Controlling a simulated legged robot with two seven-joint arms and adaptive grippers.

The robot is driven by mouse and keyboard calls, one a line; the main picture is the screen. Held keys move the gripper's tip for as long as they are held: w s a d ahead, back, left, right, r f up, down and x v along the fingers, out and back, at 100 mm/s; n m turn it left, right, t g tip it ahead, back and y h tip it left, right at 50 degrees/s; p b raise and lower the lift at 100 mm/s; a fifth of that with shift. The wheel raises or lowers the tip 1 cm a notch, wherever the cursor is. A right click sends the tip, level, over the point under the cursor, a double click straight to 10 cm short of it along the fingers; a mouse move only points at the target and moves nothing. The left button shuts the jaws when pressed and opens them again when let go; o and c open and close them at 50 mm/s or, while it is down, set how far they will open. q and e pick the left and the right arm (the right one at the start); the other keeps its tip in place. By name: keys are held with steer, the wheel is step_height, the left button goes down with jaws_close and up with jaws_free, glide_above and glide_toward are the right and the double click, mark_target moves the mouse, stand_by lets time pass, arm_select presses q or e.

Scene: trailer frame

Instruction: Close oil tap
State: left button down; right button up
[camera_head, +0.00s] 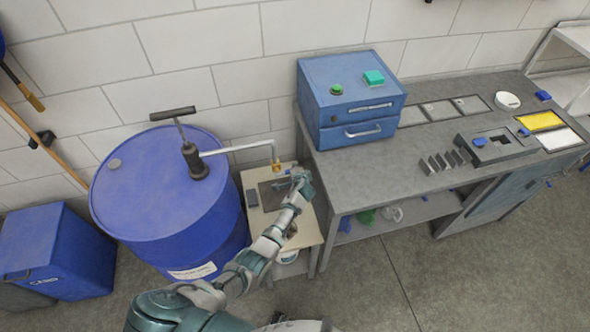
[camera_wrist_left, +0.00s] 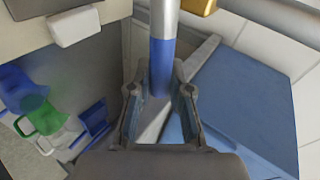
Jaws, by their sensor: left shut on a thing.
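The oil tap (camera_head: 277,166) is a brass fitting at the end of a light pipe from the hand pump (camera_head: 192,160) on the blue drum (camera_head: 150,195). Part of the brass also shows at the top of the left wrist view (camera_wrist_left: 198,5). My left gripper (camera_head: 295,178) is beside the tap, over the small table. In the left wrist view my left gripper (camera_wrist_left: 160,98) is shut on the tap handle (camera_wrist_left: 162,65), a silver rod with a blue end between the fingers. In the head view the gripper hides most of the handle. My right gripper is not in view.
A small beige table (camera_head: 306,236) stands under the tap, between the drum and the grey workbench (camera_head: 350,175). A blue drawer box (camera_head: 350,95) stands on the bench close to my left gripper. The floor at front right is clear.

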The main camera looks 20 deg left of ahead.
arm_select(q)
steer(key=shift+d+f+m+g+y+b, duration=0.1)
steer(key=shift+f+m+g+y+b, duration=0.35)
steer(key=shift+f, duration=0.25)
steer(key=c, duration=1.1)
jaws_free()
steer(key=shift+o, duration=0.2)
steer(key=v, duration=1.2)
steer(key=shift+w+d+f, duration=0.1)
steer(key=shift+f, duration=0.05)
